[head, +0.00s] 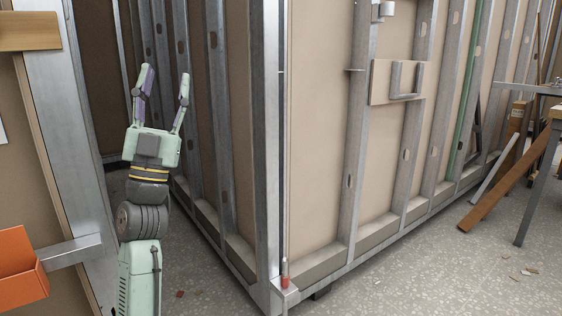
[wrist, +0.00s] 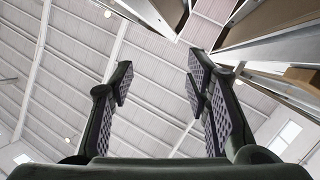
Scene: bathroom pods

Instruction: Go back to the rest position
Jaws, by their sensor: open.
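My gripper (head: 163,88) is at the left of the head view, pointing up with its two pale green fingers spread apart. Nothing is between the fingers. In the wrist view my gripper (wrist: 158,85) is also open and empty, with its dark textured finger pads apart and facing up towards the roof. My arm stands upright below the gripper in the head view. It is in front of the gap between two metal-framed wall sections, and I see no contact with them.
A metal-framed pod wall (head: 320,150) with a sharp corner stands right of my arm. An orange bin (head: 20,270) sits at the lower left. Planks (head: 500,185) lean near a table (head: 540,160) at the right. The speckled floor (head: 420,275) in front is mostly clear.

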